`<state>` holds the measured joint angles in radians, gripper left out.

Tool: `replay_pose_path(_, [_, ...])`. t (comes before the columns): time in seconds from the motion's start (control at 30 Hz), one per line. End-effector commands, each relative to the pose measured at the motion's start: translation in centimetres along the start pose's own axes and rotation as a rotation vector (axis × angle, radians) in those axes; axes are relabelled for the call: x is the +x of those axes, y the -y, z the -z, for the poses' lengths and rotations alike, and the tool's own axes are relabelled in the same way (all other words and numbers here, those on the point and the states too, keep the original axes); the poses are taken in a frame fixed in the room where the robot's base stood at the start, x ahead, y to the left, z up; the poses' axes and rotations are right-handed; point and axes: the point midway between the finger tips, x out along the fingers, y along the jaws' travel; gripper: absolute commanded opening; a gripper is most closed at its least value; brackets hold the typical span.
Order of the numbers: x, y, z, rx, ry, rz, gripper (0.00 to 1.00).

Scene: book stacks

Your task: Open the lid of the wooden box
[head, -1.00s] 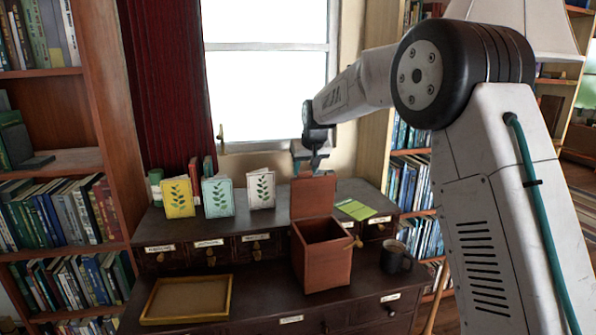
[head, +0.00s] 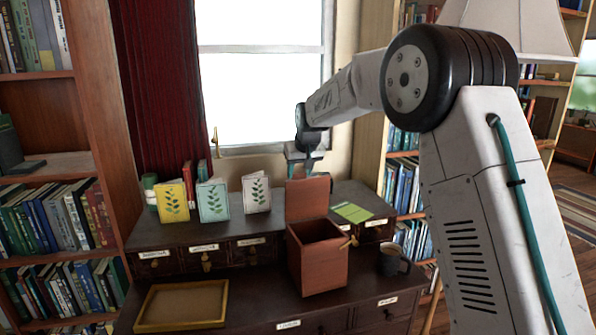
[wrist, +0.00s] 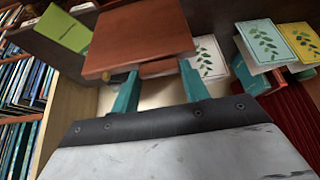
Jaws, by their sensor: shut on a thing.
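The reddish-brown wooden box (head: 318,266) stands on the dark cabinet in the head view, its top open. Its lid (head: 307,199) stands up roughly vertical at the back edge of the box. My gripper (head: 304,168) is at the lid's upper edge, behind the box. In the wrist view, the lid (wrist: 140,37) fills the upper middle, and my gripper (wrist: 160,82) has its teal fingers at the lid's edge, shut on it. The exact contact is partly hidden by the lid.
Three small cards, yellow (head: 174,201), pale blue (head: 213,201) and white (head: 256,194), stand left of the box. A dark mug (head: 393,261) is close on its right. A green card (head: 352,212) lies behind the mug. A yellow-rimmed tray (head: 183,306) lies front left.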

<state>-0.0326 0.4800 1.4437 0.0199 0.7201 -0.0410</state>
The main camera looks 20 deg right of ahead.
Motion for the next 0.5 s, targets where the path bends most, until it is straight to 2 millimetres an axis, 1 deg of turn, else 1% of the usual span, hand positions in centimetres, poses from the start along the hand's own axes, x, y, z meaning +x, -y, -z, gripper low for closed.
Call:
replay_pose_path(0.03, [0.39,0.18,-0.32,0.0,0.009,0.002,0.04])
replay_pose_path(0.47, [0.37,0.36,-0.29,0.0,0.008,0.004,0.04])
replay_pose_path(0.5, [0.36,0.36,-0.28,0.0,0.008,0.004,0.56])
